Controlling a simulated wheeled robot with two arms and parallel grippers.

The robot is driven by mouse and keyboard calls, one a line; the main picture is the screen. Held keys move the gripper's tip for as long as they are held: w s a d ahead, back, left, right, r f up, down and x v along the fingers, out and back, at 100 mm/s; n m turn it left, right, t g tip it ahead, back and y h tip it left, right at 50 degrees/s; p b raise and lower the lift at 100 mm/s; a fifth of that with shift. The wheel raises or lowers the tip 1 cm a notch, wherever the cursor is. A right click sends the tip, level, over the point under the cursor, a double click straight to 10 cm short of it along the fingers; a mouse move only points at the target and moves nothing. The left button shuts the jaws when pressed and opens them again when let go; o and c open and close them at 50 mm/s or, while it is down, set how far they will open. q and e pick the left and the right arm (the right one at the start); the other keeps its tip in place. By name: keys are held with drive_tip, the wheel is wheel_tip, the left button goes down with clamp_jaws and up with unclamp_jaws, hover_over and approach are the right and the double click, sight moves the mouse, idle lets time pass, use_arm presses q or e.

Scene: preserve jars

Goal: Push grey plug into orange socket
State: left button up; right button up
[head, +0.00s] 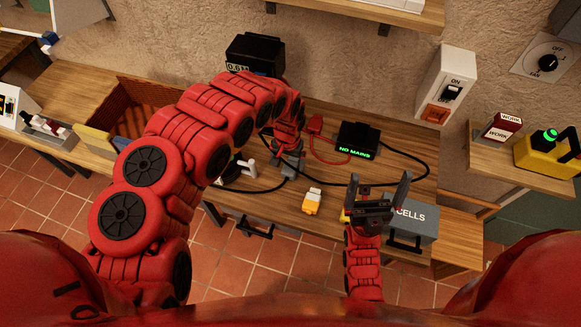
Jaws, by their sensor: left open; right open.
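The orange socket (437,113) is on the lower front of a white box with an ON switch, mounted on the wall at the right. A small grey piece (289,173), which looks like the grey plug, lies on the table at a black cable. My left gripper (290,160) is open and points down over this grey piece. Its fingers and the piece overlap in the picture, so I cannot tell whether they touch. My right gripper (380,182) is open and empty, fingers pointing up in the picture, near the table's front edge by the CELLS box.
A black NO MAINS unit (358,140) has a red lead to a red plug (314,124). A yellow and white piece (312,201) lies near the front edge. The grey CELLS box (413,222) stands at the right. A black cable loops across the table. A brown crate (140,100) is left.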

sight(289, 170)
use_arm(q)
drive_tip(key=f, duration=0.1)
drive_tip(key=f+p, duration=0.1)
drive_tip(key=shift+s+d+f, duration=0.15)
drive_tip(key=shift+d+f, duration=0.1)
drive_tip(key=shift+f, duration=0.05)
drive_tip(key=shift+a+f, duration=0.15)
drive_tip(key=shift+f, duration=0.6)
drive_tip(key=shift+c, duration=0.3)
drive_tip(key=c, duration=1.4)
